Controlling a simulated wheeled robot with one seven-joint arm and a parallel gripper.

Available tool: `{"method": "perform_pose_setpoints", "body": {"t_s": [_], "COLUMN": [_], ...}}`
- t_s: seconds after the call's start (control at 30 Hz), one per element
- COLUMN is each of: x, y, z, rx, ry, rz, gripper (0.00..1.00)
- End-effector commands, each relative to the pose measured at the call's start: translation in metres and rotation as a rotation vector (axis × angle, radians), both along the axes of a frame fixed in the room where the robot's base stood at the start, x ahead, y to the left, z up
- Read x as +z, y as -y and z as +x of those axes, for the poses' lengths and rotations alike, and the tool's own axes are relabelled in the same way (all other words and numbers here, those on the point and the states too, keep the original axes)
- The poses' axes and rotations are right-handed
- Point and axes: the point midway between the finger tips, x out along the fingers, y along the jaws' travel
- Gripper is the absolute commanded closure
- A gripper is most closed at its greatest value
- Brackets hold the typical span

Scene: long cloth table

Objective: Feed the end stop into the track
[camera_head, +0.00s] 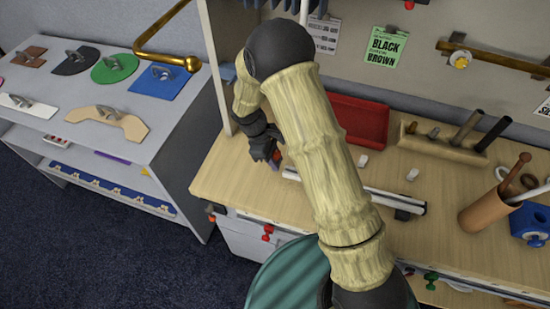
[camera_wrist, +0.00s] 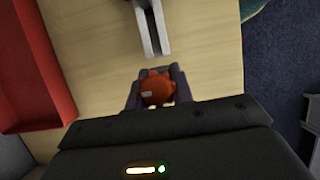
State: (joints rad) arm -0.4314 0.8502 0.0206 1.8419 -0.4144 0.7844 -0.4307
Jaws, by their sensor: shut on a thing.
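The track is a pale grey rail (camera_head: 385,196) lying on the wooden table near its front edge. My arm hides its middle in the head view. In the wrist view the rail (camera_wrist: 149,22) comes down from the top, with a dark groove along it. My gripper (camera_wrist: 157,88) is shut on an orange-red piece, the end stop (camera_wrist: 156,92), which has a small pale patch. The piece sits just short of the rail's near end, apart from it and roughly in line. In the head view my gripper (camera_head: 273,158) is past the rail's left end, and the piece is mostly hidden there.
A red tray (camera_head: 358,118) lies behind the rail. Small white blocks (camera_head: 412,174) sit between them. A wooden tool holder (camera_head: 445,148) and a brown cup (camera_head: 485,211) stand to the right. A teal round seat (camera_head: 285,280) is in front of the table.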

Motion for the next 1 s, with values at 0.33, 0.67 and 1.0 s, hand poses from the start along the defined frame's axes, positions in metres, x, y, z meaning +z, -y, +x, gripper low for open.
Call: {"method": "perform_pose_setpoints", "body": {"t_s": [0.33,0.67,1.0], "x": [0.0001,0.0001,0.0001], "y": [0.0,0.0019,0.0086], "z": [0.0,-0.0006,-0.0028], "rx": [0.0,0.0,-0.001], "ry": [0.0,0.0,0.0], "rz": [0.0,0.0,-0.001], "gripper": [0.99,0.99,0.99]}}
